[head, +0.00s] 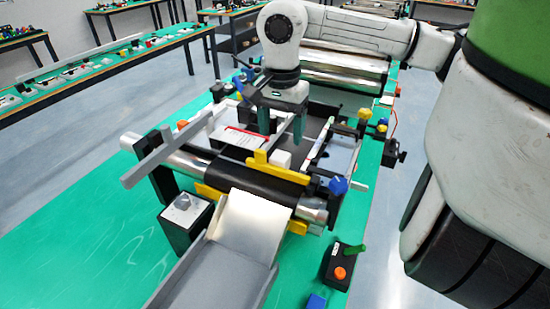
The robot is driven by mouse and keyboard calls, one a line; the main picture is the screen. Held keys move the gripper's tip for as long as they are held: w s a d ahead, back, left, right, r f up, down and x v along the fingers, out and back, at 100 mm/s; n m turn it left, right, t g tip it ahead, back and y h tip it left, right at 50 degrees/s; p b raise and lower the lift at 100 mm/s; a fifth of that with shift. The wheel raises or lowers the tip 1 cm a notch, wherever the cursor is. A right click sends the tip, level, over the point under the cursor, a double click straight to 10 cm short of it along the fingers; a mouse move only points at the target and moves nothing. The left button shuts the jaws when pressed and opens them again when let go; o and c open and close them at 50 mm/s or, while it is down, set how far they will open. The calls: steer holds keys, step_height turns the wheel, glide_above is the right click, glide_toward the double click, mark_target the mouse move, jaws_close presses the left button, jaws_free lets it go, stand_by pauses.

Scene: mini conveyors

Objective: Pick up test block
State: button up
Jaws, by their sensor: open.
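My gripper (281,128) points down over the mini conveyor, its two fingers apart with a gap between them. No object shows between them. A small white block (281,159) sits on the dark conveyor belt (244,177), just behind the yellow crossbar, below and in front of my fingers in the picture. It looks like the test block, but no label on it can be read. The fingers appear apart from it; the exact height gap cannot be told. The yellow crossbar (270,170) hides the block's lower front.
A grey chute (215,275) slopes down from the conveyor's near end. A black box with a knob (185,222) and a black switch box with an orange button (341,268) stand beside it. A blue piece (316,301) lies at the front. Green table (90,245) is clear at left.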

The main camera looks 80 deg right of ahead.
mark_target(281, 155)
steer(key=shift+f, duration=0.95)
steer(key=shift+f+p, duration=1.3)
steer(key=shift+f, duration=1.5)
steer(key=shift+c, duration=0.2)
steer(key=shift+r, duration=0.1)
steer(key=c, duration=1.1)
